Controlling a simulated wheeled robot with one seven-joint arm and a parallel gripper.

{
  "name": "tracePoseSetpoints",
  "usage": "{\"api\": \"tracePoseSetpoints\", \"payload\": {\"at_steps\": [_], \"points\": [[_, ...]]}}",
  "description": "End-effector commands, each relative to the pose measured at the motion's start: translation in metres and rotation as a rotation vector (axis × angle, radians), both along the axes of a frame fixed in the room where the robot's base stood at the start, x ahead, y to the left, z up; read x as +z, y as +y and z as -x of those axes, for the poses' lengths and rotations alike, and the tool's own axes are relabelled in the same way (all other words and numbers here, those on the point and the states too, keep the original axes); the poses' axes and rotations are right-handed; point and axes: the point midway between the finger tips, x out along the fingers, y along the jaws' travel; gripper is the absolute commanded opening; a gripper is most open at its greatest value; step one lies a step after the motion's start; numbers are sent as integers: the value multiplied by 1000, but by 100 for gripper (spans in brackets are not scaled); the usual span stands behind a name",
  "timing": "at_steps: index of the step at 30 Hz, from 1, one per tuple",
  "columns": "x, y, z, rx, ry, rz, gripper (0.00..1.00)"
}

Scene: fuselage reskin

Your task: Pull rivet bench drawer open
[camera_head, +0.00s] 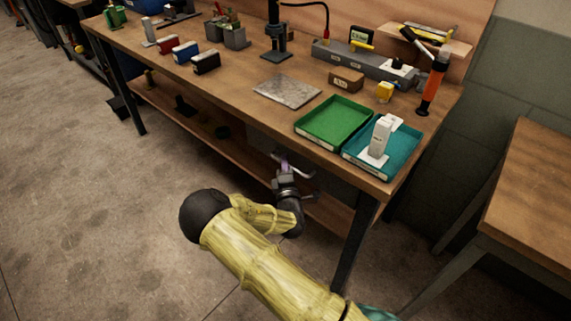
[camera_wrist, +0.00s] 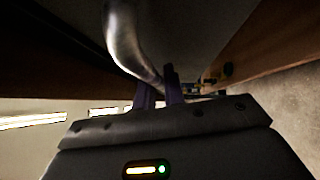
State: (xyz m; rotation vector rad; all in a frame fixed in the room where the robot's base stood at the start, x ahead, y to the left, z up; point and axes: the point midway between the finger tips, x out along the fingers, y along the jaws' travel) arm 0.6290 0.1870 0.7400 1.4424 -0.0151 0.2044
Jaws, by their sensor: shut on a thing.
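The rivet bench (camera_head: 225,92) has a wooden top, and a grey drawer (camera_head: 262,146) sits under its front edge, mostly hidden by the bench top and my arm. My gripper (camera_head: 283,167) is at the drawer front, below the bench edge. In the wrist view a curved metal handle (camera_wrist: 124,38) runs down to my gripper's dark fingers (camera_wrist: 160,92), which are shut on it. The grey drawer surface (camera_wrist: 205,30) fills the upper part of that view. How far the drawer stands out cannot be told.
A green tray (camera_head: 334,120) and a teal tray (camera_head: 408,160) holding a white device stand on the bench above my gripper. A bench leg (camera_head: 354,240) is right of my arm. A lower shelf (camera_head: 190,115) runs underneath. The concrete floor (camera_head: 80,200) at left is clear.

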Motion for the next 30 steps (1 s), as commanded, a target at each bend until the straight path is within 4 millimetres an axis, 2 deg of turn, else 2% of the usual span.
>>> {"api": "tracePoseSetpoints", "payload": {"at_steps": [5,11,17,24,30], "points": [[0,3,4,1,1,0,0],[-1,19,24,4,3,-2,0],[-1,49,62,7,4,-1,0],[-1,94,120,7,5,-1,0],[-1,125,160,4,5,-1,0]]}}
